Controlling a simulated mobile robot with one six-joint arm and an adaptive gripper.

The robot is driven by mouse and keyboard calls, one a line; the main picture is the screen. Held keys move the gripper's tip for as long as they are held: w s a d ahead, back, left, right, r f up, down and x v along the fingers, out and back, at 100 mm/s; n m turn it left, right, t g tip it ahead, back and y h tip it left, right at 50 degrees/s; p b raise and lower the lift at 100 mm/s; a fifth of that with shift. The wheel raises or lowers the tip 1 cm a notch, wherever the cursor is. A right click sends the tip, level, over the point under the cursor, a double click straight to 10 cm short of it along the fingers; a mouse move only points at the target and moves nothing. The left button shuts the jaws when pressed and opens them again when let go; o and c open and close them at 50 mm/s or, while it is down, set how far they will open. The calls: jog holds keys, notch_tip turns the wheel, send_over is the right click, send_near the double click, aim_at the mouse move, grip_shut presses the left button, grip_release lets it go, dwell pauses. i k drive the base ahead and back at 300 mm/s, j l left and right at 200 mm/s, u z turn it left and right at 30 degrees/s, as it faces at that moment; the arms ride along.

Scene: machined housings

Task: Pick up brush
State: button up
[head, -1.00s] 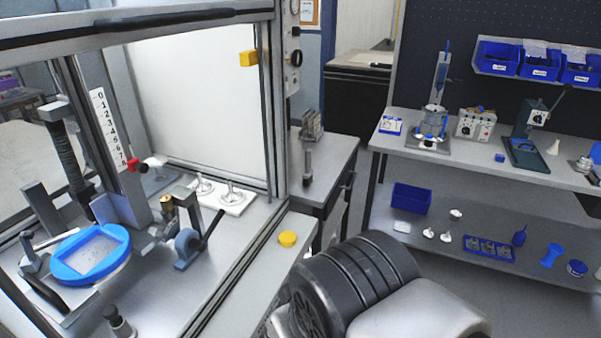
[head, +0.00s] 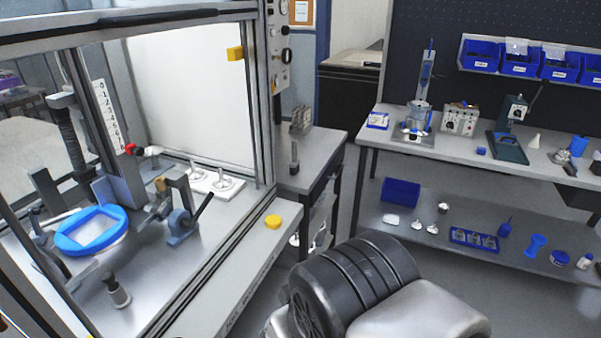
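What looks like the brush (head: 295,153) is on the grey cabinet top right of the machine frame, in the head view. It has a pale, blocky head at the far end and a dark, narrow handle toward me. It is small in the picture, so I cannot be sure of its details. My gripper is not in view. Only a dark ribbed and silver part of my own arm shows at the bottom centre, well apart from the brush.
A framed machine (head: 262,100) with a blue ring (head: 70,243) fills the left. A yellow button (head: 273,222) sits on its front ledge. A workbench (head: 385,142) with tools and a lower shelf (head: 375,222) with a blue bin (head: 400,191) stand right. Floor shows between cabinet and bench.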

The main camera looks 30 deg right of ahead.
aim_at(294, 167)
jog(key=k+u, duration=0.1)
jog(key=u, duration=0.3)
jog(key=k+u, duration=0.1)
jog(key=u, duration=0.35)
jog(key=k+j+u, duration=0.1)
jog(key=u, duration=0.3)
jog(key=l+u, duration=0.35)
jog(key=l, duration=0.25)
jog(key=l+u, duration=0.35)
jog(key=l, duration=0.2)
jog(key=k+l+u, duration=0.15)
jog(key=l+u, duration=0.25)
jog(key=l, duration=0.15)
jog(key=k+l, duration=0.1)
jog(key=l, duration=0.35)
jog(key=k+l, duration=0.15)
jog(key=l, duration=0.25)
jog(key=k+l, duration=0.1)
jog(key=l, duration=0.35)
jog(key=k+l, duration=0.1)
jog(key=l, duration=0.3)
jog(key=k+l, duration=0.1)
jog(key=l, duration=0.35)
jog(key=k+l, duration=0.15)
jog(key=l, duration=0.25)
jog(key=k+l, duration=0.1)
jog(key=l, duration=0.35)
jog(key=k+l, duration=0.1)
jog(key=l, duration=0.3)
